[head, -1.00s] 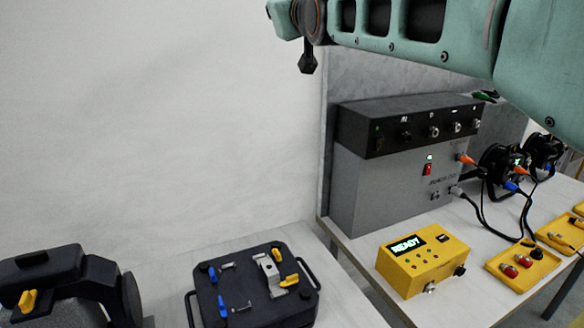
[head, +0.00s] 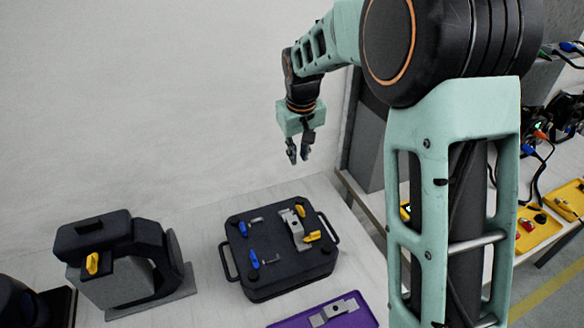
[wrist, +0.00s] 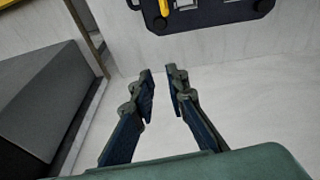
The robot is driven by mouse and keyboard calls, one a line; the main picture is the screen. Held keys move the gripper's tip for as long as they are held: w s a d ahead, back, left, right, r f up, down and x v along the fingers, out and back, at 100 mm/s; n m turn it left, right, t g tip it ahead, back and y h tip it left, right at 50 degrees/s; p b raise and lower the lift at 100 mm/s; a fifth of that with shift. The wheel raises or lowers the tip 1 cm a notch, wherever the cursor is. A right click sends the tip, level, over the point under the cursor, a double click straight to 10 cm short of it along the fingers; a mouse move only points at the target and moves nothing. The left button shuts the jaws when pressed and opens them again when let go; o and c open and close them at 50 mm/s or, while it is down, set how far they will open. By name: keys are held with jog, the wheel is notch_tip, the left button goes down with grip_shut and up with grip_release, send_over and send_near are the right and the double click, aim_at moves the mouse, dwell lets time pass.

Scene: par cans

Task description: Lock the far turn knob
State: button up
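A dark flat case (head: 285,262) lies on the light table in the head view. On its top are two yellow knobs, one farther back (head: 301,211) and one nearer (head: 312,236), beside a grey metal bracket (head: 290,226). Two blue levers (head: 243,229) (head: 254,258) are on its left side. I cannot tell which one is the far turn knob. My gripper (head: 298,157) hangs above and behind the case, fingers down, touching nothing. In the wrist view my gripper (wrist: 160,77) is open and empty; the case edge (wrist: 205,18) and part of a yellow knob (wrist: 165,5) show at the top.
A black lamp-like unit (head: 130,255) with a yellow knob (head: 92,263) stands left of the case. A purple tray (head: 285,322) with a metal part lies in front. A grey cabinet (wrist: 40,100) is near my gripper in the wrist view. My arm hides part of the right table.

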aim_at(302, 209)
jog(key=s+f+g, duration=0.1)
jog(key=f, duration=0.3)
jog(key=s+f+g+p, duration=0.1)
jog(key=s+f, duration=0.1)
jog(key=f, duration=0.3)
jog(key=s+d+f+g+p, duration=0.1)
jog(key=s+f, duration=0.1)
jog(key=f, duration=0.3)
jog(key=shift+m, duration=0.3)
grip_shut()
